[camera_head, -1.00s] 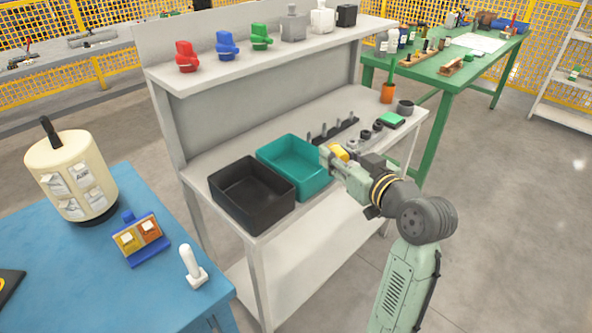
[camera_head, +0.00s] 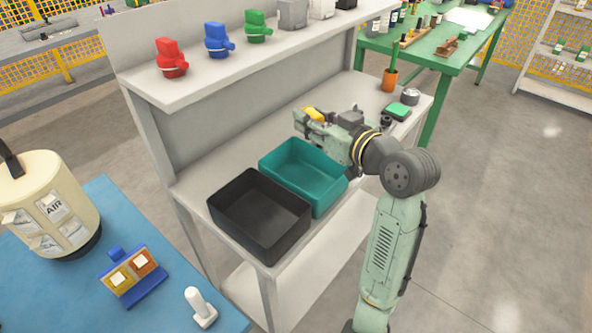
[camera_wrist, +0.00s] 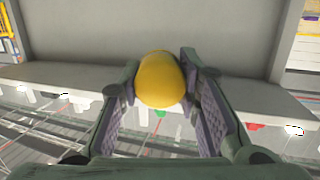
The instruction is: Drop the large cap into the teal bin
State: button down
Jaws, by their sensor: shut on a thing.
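The large cap is a rounded yellow piece (camera_head: 314,113), also in the wrist view (camera_wrist: 160,80), where it sits between the two fingertips. My gripper (camera_head: 301,122) is shut on it; both pads show beside the cap in the wrist view (camera_wrist: 161,84). The gripper points left and is held above the bench, near the back edge of the teal bin. The teal bin (camera_head: 290,190) stands open on the bench below my arm. Its visible inside looks empty; its back right corner is hidden by my wrist.
A black bin (camera_head: 262,235) stands directly left of the teal bin. A shelf with red (camera_head: 171,58), blue (camera_head: 217,40) and green (camera_head: 257,27) valve-like parts hangs above the bench back. An orange cup (camera_head: 389,80) and a green-topped box (camera_head: 398,109) stand at the bench's right end.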

notch_tip(320, 180, down, 6)
jog(key=b, duration=0.4)
jog(key=c, duration=1.1)
grip_release()
jog(key=v, duration=1.2)
